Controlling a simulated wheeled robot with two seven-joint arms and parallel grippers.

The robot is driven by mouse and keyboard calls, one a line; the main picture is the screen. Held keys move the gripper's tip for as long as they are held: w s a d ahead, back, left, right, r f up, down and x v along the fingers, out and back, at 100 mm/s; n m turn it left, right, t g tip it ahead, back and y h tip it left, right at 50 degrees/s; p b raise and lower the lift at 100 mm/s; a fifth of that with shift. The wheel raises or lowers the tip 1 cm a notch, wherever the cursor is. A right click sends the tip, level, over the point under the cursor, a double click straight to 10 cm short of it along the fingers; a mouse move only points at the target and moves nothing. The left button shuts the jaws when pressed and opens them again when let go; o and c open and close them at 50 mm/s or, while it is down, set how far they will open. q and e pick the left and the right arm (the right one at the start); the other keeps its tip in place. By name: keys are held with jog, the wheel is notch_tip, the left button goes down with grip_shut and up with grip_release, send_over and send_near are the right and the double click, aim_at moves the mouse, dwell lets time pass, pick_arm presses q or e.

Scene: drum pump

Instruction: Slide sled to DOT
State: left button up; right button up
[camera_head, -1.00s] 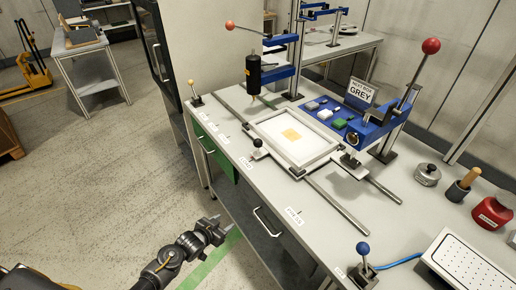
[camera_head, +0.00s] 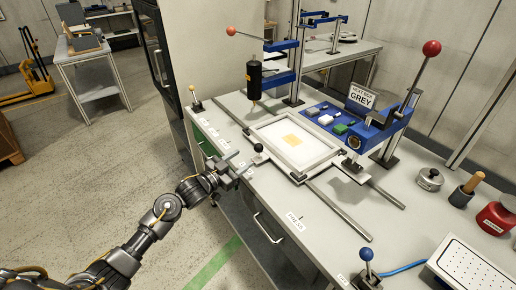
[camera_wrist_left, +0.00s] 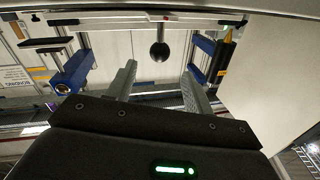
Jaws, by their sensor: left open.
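The sled (camera_head: 265,133) is a pale framed tray with a yellowish square (camera_head: 291,140) in it, sitting across two metal rails on the bench. Its black ball knob (camera_head: 258,147) stands at the sled's left front side. My left gripper (camera_head: 239,163) is open and empty, at the bench's front edge just short of the knob. In the left wrist view the knob (camera_wrist_left: 160,50) shows beyond and between the two spread fingers (camera_wrist_left: 160,88), apart from them. A black cylinder dispenser (camera_head: 254,80) hangs behind the sled, to its left. My right gripper is not in view.
A blue press (camera_head: 372,138) with a red-ball lever and a GREY sign (camera_head: 361,98) stands behind the sled at right. A blue-knobbed lever (camera_head: 366,256) stands at the front right. Pots and a red container (camera_head: 497,218) are at far right. The rails (camera_head: 338,212) are bare toward the front.

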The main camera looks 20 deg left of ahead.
aim_at(258, 148)
pick_arm(q)
jog(key=p+x, duration=0.1)
jog(key=x, duration=0.8)
jog(key=shift+w+d, duration=0.15)
jog(key=shift+w, duration=0.05)
grip_shut()
